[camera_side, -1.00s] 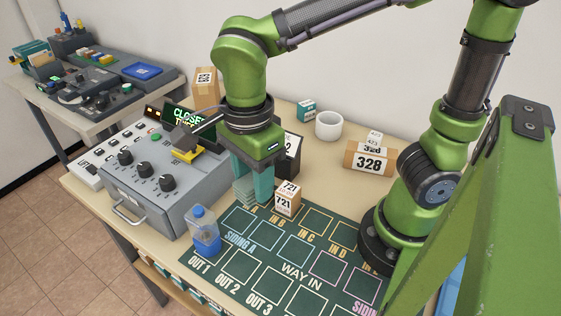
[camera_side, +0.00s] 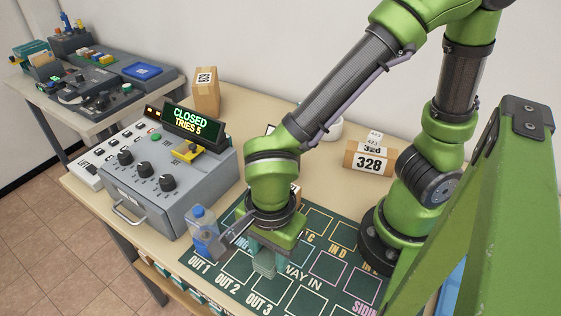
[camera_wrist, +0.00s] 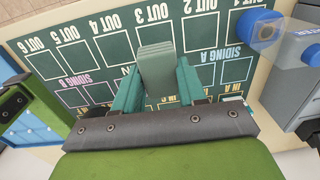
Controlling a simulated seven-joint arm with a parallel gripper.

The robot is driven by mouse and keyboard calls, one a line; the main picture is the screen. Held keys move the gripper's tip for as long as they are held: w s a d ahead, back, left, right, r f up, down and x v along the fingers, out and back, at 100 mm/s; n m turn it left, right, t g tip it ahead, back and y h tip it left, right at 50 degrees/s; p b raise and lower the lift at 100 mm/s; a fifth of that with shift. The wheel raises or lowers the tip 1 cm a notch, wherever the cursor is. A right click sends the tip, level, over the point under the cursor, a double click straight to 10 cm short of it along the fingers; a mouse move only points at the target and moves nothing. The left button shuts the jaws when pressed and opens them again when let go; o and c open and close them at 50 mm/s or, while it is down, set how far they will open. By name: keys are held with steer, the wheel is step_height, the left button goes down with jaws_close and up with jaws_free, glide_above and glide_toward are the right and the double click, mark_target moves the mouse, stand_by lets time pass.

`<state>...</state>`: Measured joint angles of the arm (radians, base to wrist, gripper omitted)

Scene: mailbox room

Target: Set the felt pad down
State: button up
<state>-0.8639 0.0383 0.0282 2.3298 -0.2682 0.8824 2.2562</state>
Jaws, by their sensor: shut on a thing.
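The felt pad is a grey-green ribbed block (camera_wrist: 156,70), held upright between the two teal fingers of my gripper (camera_wrist: 158,88) in the wrist view. In the side view the pad (camera_side: 264,266) shows just below my gripper (camera_side: 270,254), over the dark green mat (camera_side: 225,262) near the WAY IN lettering.
A blue-capped bottle (camera_side: 203,232) stands close to the left of my gripper. The grey console (camera_side: 165,185) reads CLOSED, TRIES 5. The small 721 carton is mostly hidden behind my arm.

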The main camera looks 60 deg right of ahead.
mark_target(271, 283)
steer(key=shift+f, duration=3.95)
steer(key=shift+f, duration=0.1)
steer(key=o, duration=1.1)
